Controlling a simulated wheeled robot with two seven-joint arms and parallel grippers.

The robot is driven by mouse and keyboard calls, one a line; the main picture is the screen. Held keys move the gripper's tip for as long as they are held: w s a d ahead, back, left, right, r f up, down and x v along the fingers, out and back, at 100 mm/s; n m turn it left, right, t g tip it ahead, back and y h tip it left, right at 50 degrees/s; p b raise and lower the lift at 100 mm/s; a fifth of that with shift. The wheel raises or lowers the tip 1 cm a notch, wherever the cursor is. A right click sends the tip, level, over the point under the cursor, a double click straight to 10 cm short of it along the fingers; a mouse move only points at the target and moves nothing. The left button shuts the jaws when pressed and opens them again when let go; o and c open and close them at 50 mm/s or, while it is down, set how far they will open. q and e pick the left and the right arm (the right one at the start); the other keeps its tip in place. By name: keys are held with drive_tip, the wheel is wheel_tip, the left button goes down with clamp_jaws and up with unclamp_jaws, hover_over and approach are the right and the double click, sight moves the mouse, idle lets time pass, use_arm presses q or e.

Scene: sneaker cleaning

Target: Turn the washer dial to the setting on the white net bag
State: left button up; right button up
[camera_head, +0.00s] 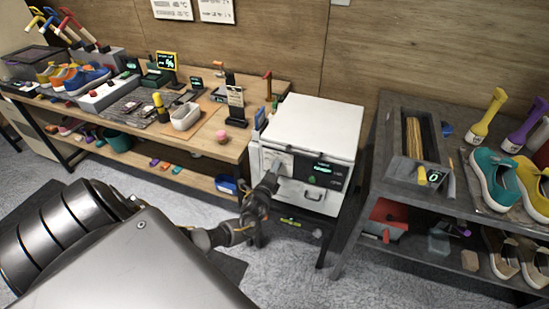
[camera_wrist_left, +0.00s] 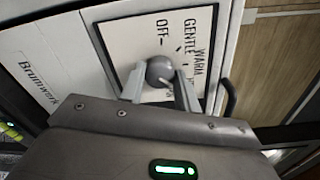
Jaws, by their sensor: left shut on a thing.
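The washer (camera_head: 312,128) is a white box standing on a low stand between the two benches in the head view. Its front has a pale dial panel, a small lit display and a handle. In the left wrist view the dial (camera_wrist_left: 159,70) is a round grey knob on a white panel (camera_wrist_left: 118,45) reading OFF, GENTLE and WARM, with further marks partly hidden. My left gripper (camera_head: 271,178) is at the panel, its two fingers (camera_wrist_left: 160,86) shut on the knob from both sides. I cannot tell where the dial points. I cannot make out a white net bag. My right gripper is out of view.
A wooden bench (camera_head: 205,140) with shoes, tools, a white bin (camera_head: 186,117) and small displays stands left of the washer. A grey bench (camera_head: 400,187) with colourful shoes stands right. Below the washer, the floor in front is mostly clear.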

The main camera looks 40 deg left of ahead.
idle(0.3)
use_arm(q)
drive_tip(key=o, duration=1)
drive_tip(key=b+v, duration=0.1)
drive_tip(key=v, duration=1)
drive_tip(key=shift+w, duration=0.1)
